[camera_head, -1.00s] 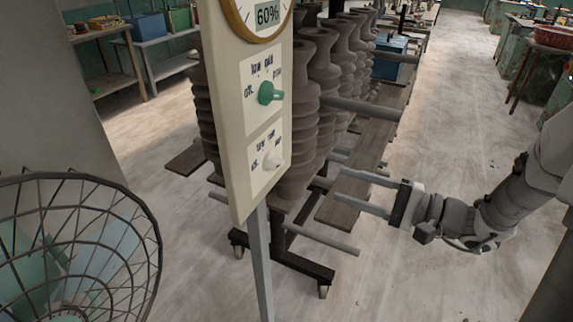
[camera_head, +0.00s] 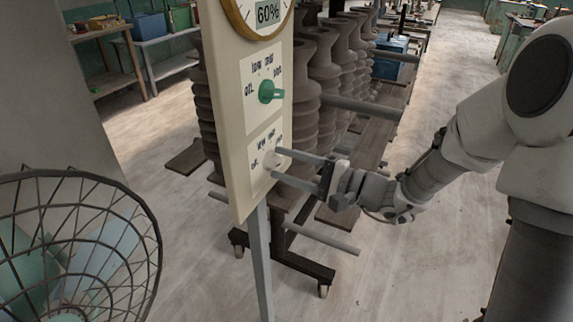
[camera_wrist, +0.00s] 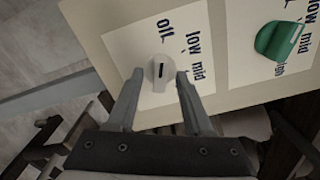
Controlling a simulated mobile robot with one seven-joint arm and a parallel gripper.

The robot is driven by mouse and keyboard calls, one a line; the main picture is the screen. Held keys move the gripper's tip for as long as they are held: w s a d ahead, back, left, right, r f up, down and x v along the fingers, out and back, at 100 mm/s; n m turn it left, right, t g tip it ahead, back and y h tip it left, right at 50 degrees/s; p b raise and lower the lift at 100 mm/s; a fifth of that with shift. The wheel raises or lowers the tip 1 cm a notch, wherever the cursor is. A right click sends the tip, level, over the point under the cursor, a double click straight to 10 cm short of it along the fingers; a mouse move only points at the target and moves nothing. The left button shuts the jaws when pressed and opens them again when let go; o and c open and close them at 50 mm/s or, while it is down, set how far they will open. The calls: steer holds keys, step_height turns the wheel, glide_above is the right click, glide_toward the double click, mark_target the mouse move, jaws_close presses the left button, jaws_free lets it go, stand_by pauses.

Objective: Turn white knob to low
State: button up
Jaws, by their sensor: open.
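The white knob (camera_head: 271,159) is on the lower label of an upright cream panel (camera_head: 240,130), below a green knob (camera_head: 270,92). In the wrist view the white knob (camera_wrist: 160,72) has a short dark mark roughly in line with the "off" label (camera_wrist: 165,22); "low" (camera_wrist: 192,43) and "mid" lie to its right. My gripper (camera_head: 276,162) is open, its two fingers reaching in from the right. In the wrist view my gripper (camera_wrist: 160,76) has a fingertip on each side of the white knob, with small gaps. I cannot tell how deep the fingertips reach.
The green knob (camera_wrist: 279,41) is on a neighbouring label. A round gauge (camera_head: 262,14) reading 60% tops the panel. A wire-caged fan (camera_head: 75,245) stands at the left front. A rack with dark clay pieces (camera_head: 322,75) is behind the panel. Open floor lies at the right.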

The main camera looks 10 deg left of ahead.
steer(key=shift+c, duration=0.2)
jaws_close()
steer(key=shift+m, duration=0.4)
steer(key=m+p, duration=0.2)
steer(key=m, duration=0.1)
steer(key=shift+r+m+p, duration=0.1)
steer(key=shift+m+p, duration=0.2)
steer(key=shift+p, duration=0.05)
steer(key=m+p, duration=0.2)
steer(key=m, duration=0.2)
steer(key=shift+p, duration=0.4)
steer(key=shift+f+m, duration=0.2)
steer(key=shift+m, duration=0.1)
steer(key=shift+o, duration=0.2)
jaws_free()
